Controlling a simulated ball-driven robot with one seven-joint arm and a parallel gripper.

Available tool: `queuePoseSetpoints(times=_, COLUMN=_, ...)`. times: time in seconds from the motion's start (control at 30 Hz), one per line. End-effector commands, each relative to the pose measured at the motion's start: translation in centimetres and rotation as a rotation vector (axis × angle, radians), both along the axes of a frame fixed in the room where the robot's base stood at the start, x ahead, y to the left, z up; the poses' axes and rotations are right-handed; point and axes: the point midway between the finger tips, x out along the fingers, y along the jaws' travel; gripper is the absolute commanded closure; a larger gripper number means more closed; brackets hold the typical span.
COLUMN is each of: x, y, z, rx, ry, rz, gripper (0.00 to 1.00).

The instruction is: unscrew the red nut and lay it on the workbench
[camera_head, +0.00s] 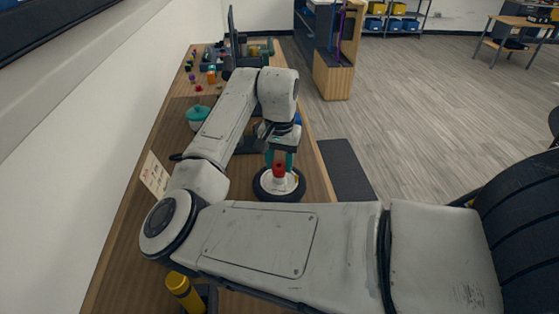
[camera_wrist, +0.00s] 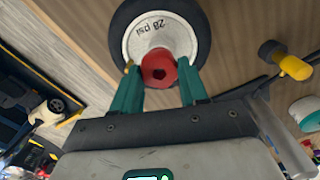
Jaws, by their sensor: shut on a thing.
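The red nut (camera_wrist: 159,70) sits at the hub of a small wheel with a white disc and black tyre. My gripper (camera_wrist: 160,80) has its two teal fingers on either side of the nut and is shut on it. In the head view the red nut (camera_head: 279,171) shows between the fingers (camera_head: 279,165), above the white disc. The wheel (camera_head: 264,190) lies flat on the wooden workbench (camera_head: 237,185). The wrist view shows "28 psi" on the wheel disc (camera_wrist: 147,32). Whether the nut still touches the hub is hard to tell.
A teal-lidded pot (camera_head: 198,115) stands farther back on the bench, and a paper card (camera_head: 154,174) is at the wall side. A yellow-and-black tool (camera_head: 184,290) lies nearer me. Several small coloured items crowd the far end. Bare bench lies left of the wheel.

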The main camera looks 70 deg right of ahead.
Motion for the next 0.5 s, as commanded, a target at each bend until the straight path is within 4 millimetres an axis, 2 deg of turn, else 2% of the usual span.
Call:
queuePoseSetpoints(times=0.17, x=0.01, y=0.00, z=0.11, rx=0.000, ry=0.000, rz=0.012, gripper=0.86)
queuePoseSetpoints(times=0.5, x=-0.04, y=0.00, z=0.21, rx=0.000, ry=0.002, rz=0.142, gripper=0.86)
